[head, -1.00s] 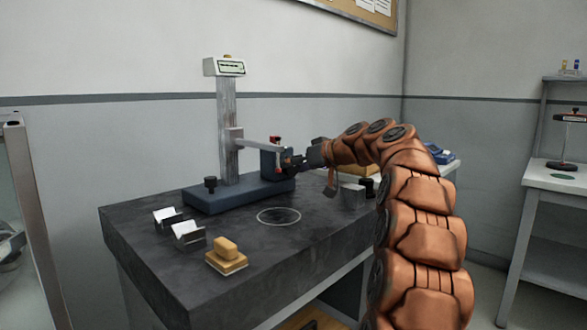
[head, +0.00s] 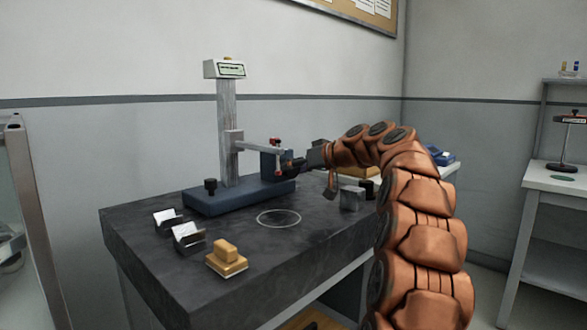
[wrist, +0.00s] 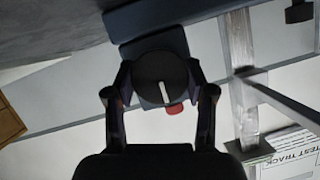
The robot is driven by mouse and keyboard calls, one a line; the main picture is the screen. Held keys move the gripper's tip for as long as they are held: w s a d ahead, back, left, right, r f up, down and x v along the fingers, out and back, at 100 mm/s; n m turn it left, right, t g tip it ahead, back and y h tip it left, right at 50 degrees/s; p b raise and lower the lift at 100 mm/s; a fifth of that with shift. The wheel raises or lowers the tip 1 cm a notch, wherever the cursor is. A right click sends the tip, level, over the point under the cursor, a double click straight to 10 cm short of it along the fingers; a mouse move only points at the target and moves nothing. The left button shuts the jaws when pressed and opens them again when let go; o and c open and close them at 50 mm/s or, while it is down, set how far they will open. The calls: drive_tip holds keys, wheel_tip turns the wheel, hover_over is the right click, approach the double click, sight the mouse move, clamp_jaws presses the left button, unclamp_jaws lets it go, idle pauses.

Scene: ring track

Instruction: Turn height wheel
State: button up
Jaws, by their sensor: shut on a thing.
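The height gauge stands on the dark bench, with a blue base (head: 238,196), a grey upright column (head: 227,110) and a display box (head: 225,68) on top. A carriage (head: 233,144) on the column carries a horizontal arm with a red-topped probe. The height wheel (wrist: 158,72) is a round black knob with a white pointer line, seen face-on in the wrist view. My gripper (wrist: 158,82) is shut on the wheel, one finger at each side of it. In the head view my gripper (head: 292,166) is at the gauge's blue block, and the wheel is hidden there.
On the bench (head: 140,250) are two V-shaped blocks (head: 187,237), a tan stepped block (head: 226,258), a grey block (head: 351,198) and a black cylinder (head: 368,188). A marked circle (head: 279,218) on the bench front is empty. A second table (head: 556,182) stands at right.

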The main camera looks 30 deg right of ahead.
drive_tip(key=shift+r, duration=0.1)
drive_tip(key=m+y+p, duration=0.1)
drive_tip(key=m+p, duration=0.1)
drive_tip(key=p, duration=0.1)
drive_tip(key=shift+r+y+p, duration=0.1)
drive_tip(key=shift+y+p, duration=0.2)
drive_tip(key=m+y+p, duration=0.1)
drive_tip(key=p, duration=0.2)
drive_tip(key=shift+m, duration=0.4)
drive_tip(key=m+y+p, duration=0.1)
drive_tip(key=m+p, duration=0.1)
drive_tip(key=p, duration=0.1)
drive_tip(key=shift+d, duration=0.15)
drive_tip(key=shift+f+m+t+y+p, duration=0.3)
drive_tip(key=shift+m+y+p, duration=0.15)
drive_tip(key=shift+p, duration=0.2)
drive_tip(key=o, duration=1.2)
drive_tip(key=shift+c, duration=0.2)
